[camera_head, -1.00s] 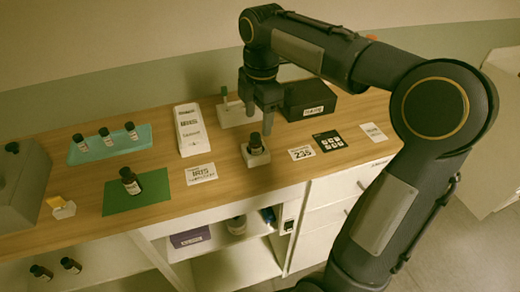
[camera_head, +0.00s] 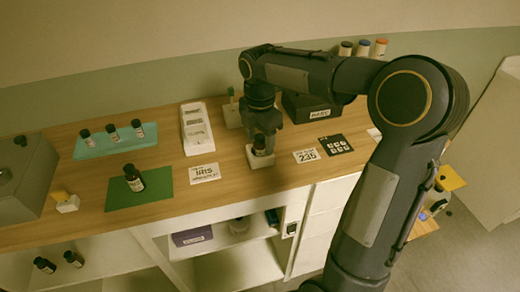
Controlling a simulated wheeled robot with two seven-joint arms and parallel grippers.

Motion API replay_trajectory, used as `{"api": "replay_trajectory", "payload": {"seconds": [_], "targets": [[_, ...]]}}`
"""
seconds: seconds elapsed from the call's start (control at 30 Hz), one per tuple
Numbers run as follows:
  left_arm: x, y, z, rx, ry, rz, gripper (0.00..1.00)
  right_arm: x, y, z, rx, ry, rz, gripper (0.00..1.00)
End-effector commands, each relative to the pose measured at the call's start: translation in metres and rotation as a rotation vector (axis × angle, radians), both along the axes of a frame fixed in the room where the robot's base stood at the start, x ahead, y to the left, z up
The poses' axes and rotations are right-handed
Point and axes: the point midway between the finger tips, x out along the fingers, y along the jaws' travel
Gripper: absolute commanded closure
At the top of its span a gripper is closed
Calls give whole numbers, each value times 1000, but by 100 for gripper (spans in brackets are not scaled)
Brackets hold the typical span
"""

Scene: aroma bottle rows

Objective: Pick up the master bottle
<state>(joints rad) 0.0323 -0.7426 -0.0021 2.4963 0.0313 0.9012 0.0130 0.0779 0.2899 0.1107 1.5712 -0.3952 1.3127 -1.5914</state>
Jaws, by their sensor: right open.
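A small dark bottle (camera_head: 259,148) stands upright in a white block holder (camera_head: 262,160) near the middle of the counter. My right gripper (camera_head: 262,145) points down at it, open, with its fingers around the bottle's upper part; I cannot tell if they touch it. Another dark bottle (camera_head: 133,180) with a white label stands on a green mat (camera_head: 153,193) at the left. No readable label tells which one is the master bottle. My left gripper is not in view.
A teal tray (camera_head: 90,152) with three small bottles is at the back left. A white stand (camera_head: 196,130) and an IRIS card (camera_head: 204,173) are left of my gripper. A black box (camera_head: 304,108) is behind it, and a 235 card (camera_head: 306,155) lies to the right.

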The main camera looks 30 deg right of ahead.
Motion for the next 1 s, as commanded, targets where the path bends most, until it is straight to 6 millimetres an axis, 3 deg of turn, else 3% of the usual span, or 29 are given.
{"api": "replay_trajectory", "payload": {"seconds": [0.07, 0.43, 0.77, 1.0], "targets": [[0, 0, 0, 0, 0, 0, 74, 0, 0, 0, 0, 0, 0, 43], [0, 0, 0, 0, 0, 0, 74, 0, 0, 0, 0, 0, 0, 90], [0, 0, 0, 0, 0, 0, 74, 0, 0, 5, 0, -1, 0, 90], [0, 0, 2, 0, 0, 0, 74, 1, 0, 33, 1, -5, 0, 90]]}}
